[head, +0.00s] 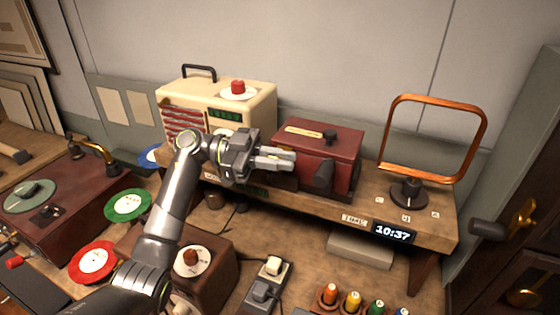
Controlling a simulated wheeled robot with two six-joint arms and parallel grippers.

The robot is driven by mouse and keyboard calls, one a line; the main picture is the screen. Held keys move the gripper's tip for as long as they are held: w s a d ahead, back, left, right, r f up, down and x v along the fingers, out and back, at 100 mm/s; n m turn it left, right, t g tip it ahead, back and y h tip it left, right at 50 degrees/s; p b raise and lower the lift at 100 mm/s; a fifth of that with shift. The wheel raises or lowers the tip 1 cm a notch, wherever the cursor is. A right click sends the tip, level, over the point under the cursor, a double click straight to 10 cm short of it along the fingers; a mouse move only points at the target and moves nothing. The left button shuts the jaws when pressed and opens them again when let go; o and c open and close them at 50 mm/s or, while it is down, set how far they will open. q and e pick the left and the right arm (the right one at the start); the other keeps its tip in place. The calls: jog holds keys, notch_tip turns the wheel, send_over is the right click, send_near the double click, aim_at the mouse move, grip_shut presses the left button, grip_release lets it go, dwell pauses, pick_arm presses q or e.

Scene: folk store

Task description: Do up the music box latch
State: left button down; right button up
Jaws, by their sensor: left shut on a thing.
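The music box appears to be the dark red box (338,143) with a pale label and a black knob on its lid. It stands on the wooden shelf, right of the cream radio, and its lid looks down. My left gripper (291,157) reaches in from the left, with its fingers against the left part of the box's front. It is shut on a small part there, seemingly the latch, which the fingers hide. A dark lever (323,175) sticks out of the front just right of the fingertips. My right gripper is not in view.
The cream radio (262,103) stands close behind my left wrist. A copper-coloured loop (482,140) rises from a dial at the shelf's right end, above a clock display (393,232). A brown box with a red knob (190,257) and switches (273,268) lie below.

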pick_arm(q)
notch_tip(320, 180, down, 3)
jog(key=m+b, duration=0.1)
jog(key=b, duration=0.1)
jog(key=m+b, duration=0.2)
jog(key=b, duration=0.1)
jog(key=shift+r+m, duration=0.2)
jog(key=shift+m, duration=0.1)
jog(key=shift+w+m+h+b, duration=0.1)
jog(key=shift+m+h+b, duration=0.2)
jog(key=shift+m+b, duration=0.45)
jog(key=c, duration=1.5)
grip_release()
jog(key=shift+c, duration=0.2)
jog(key=shift+r, duration=0.1)
